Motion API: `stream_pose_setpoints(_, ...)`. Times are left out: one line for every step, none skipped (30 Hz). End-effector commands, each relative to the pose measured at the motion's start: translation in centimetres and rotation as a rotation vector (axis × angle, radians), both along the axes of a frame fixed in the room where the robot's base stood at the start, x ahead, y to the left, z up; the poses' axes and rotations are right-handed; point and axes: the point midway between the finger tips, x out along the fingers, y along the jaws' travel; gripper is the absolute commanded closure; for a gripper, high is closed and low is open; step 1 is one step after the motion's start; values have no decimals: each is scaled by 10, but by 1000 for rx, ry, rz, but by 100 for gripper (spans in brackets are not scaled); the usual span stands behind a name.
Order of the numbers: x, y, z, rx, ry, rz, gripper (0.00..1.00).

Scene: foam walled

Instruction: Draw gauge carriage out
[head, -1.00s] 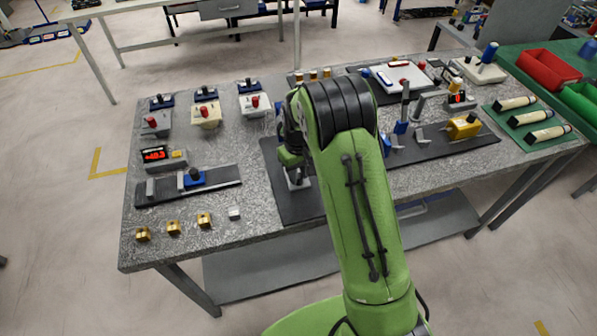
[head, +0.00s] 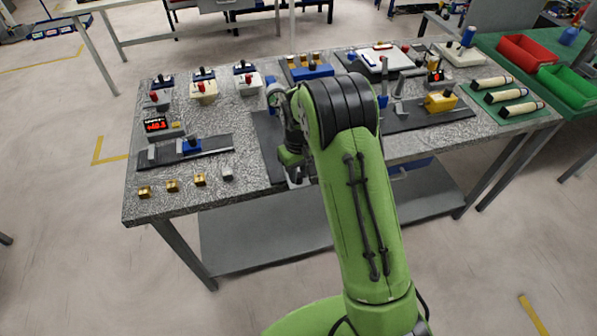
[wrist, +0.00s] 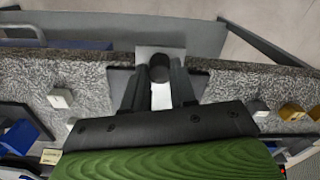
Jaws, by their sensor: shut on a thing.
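The gauge carriage, as I take it, is a pale grey piece with a round black knob (wrist: 160,67) on a dark mat (wrist: 203,84) at the table's front edge. In the wrist view my gripper (wrist: 158,76) has its two fingers closed in on either side of the knob. The grey plate reaches to or past the table edge. In the head view my gripper (head: 294,172) is low over the front of the mat (head: 268,140); my arm hides most of the held piece there.
Left of the mat is a rail with a blue slider (head: 190,146), a red display (head: 156,125) and several small brass blocks (head: 172,186). Right are a yellow block (head: 440,101) and a red bin (head: 525,53). Open floor (head: 80,260) lies before the table.

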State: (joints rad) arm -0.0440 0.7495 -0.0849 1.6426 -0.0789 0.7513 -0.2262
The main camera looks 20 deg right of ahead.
Motion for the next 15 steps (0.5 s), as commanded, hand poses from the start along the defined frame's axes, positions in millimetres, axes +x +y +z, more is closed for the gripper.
stream_pose_setpoints(0,0,1,0,0,0,100)
stream_pose_setpoints(0,0,1,0,0,0,100)
stream_pose_setpoints(0,0,1,0,-1,0,100)
stream_pose_setpoints(0,0,1,0,0,-1,100)
stream_pose_setpoints(0,0,1,0,0,0,100)
stream_pose_setpoints(0,0,1,0,0,-1,71)
stream_pose_setpoints(0,0,1,0,0,-1,66)
stream_pose_setpoints(0,0,1,0,0,-1,61)
stream_pose_setpoints(0,0,1,0,0,-1,55)
stream_pose_setpoints(0,0,1,0,0,0,51)
stream_pose_setpoints(0,0,1,0,-1,0,48)
stream_pose_setpoints(0,0,1,0,-1,0,48)
stream_pose_setpoints(0,0,1,0,-1,0,48)
stream_pose_setpoints(0,0,1,0,-1,0,48)
stream_pose_setpoints(0,0,1,0,-1,0,48)
